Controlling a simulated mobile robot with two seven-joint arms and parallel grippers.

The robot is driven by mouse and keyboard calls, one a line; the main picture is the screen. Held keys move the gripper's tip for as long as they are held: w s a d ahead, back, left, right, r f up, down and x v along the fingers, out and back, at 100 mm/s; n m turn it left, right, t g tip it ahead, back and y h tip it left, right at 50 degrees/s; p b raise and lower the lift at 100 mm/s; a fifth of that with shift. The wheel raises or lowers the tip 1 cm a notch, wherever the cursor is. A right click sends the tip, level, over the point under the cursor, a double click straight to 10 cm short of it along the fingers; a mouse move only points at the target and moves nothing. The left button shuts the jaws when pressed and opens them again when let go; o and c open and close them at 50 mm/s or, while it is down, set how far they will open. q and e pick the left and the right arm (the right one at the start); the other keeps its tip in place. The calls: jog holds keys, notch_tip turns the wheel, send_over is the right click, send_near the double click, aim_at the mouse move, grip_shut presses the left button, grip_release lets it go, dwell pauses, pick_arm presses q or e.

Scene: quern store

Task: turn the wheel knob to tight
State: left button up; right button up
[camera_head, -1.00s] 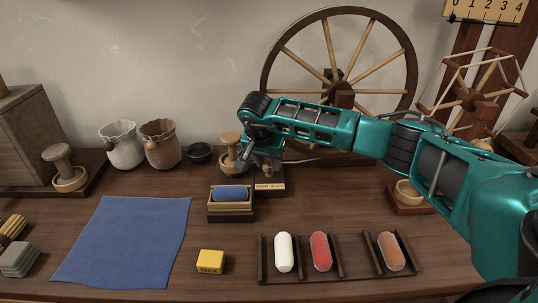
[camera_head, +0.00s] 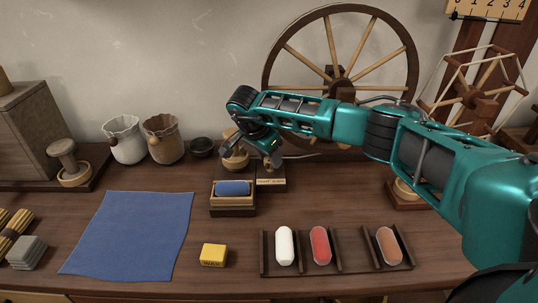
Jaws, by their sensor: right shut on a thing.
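The large spoked wooden wheel (camera_head: 340,82) stands at the back of the bench, against the wall. In front of it sits a small wooden block with a pale label (camera_head: 271,182); its lettering is too small to read. My right gripper (camera_head: 268,158) reaches in from the right, its wrist bent down over this block. It is shut on the wheel knob, which is mostly hidden by the fingers, so its setting cannot be read. My left gripper is not in view.
Close left of the gripper stands a wooden bowl-like piece (camera_head: 235,160). A box with a blue pad (camera_head: 232,205) is just in front. A blue cloth (camera_head: 128,235), yellow wax block (camera_head: 213,256) and tray of coloured bars (camera_head: 336,268) lie nearer. Pouches (camera_head: 163,140) stand behind.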

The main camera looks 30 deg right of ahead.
jog(key=o, duration=1)
jog(key=shift+r, duration=0.15)
jog(key=p+v, duration=0.2)
jog(key=v, duration=1)
jog(key=shift+a+r+p, duration=0.15)
jog(key=shift+r+p, duration=0.15)
